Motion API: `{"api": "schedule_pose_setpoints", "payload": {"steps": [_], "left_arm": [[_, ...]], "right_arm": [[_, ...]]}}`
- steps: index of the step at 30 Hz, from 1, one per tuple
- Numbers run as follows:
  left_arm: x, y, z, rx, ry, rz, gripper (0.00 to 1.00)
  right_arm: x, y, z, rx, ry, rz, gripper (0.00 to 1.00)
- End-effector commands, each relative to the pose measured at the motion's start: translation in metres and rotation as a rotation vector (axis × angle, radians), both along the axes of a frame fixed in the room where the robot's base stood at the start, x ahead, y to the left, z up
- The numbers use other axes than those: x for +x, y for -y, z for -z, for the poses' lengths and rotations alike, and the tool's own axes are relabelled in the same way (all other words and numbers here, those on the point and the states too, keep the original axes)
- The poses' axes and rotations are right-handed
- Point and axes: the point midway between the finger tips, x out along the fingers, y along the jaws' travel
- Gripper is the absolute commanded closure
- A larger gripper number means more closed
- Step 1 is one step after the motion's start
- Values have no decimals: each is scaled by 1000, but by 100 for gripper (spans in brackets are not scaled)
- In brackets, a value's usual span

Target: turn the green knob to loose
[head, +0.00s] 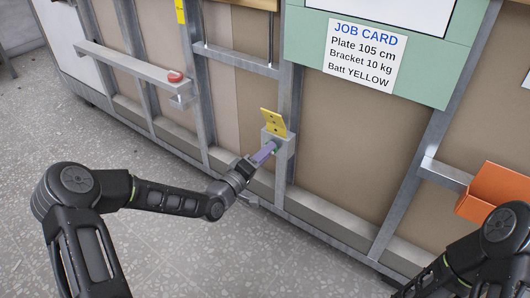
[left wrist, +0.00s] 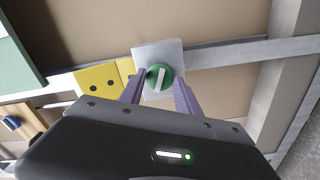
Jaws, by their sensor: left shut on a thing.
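The green knob (left wrist: 153,84) has a white bar across its face and sits on a pale square box (left wrist: 172,53). In the left wrist view the bar stands nearly upright, tilted slightly. My left gripper (left wrist: 158,84) has one purple finger on each side of the knob and is shut on it. In the head view my left gripper (head: 270,150) reaches the box (head: 286,150) on a metal stud, and it hides most of the knob. I can read no loose mark in either view. My right gripper is out of view.
A yellow plate with holes (head: 273,122) stands just above the box. A job card (head: 365,54) is on the green panel. A red button (head: 175,77) sits on a rail at left. An orange bin (head: 495,190) is at right. The speckled floor is clear.

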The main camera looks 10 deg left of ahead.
Motion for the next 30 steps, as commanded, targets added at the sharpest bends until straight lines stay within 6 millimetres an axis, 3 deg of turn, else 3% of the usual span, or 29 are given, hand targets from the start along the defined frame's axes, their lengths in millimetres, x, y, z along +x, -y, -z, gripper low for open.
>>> {"api": "schedule_pose_setpoints", "payload": {"steps": [15,30], "left_arm": [[0,-1,0,-334,-134,-2,100],[0,-1,0,-381,-153,-2,100]], "right_arm": [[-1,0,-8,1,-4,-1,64],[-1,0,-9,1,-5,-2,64]]}}
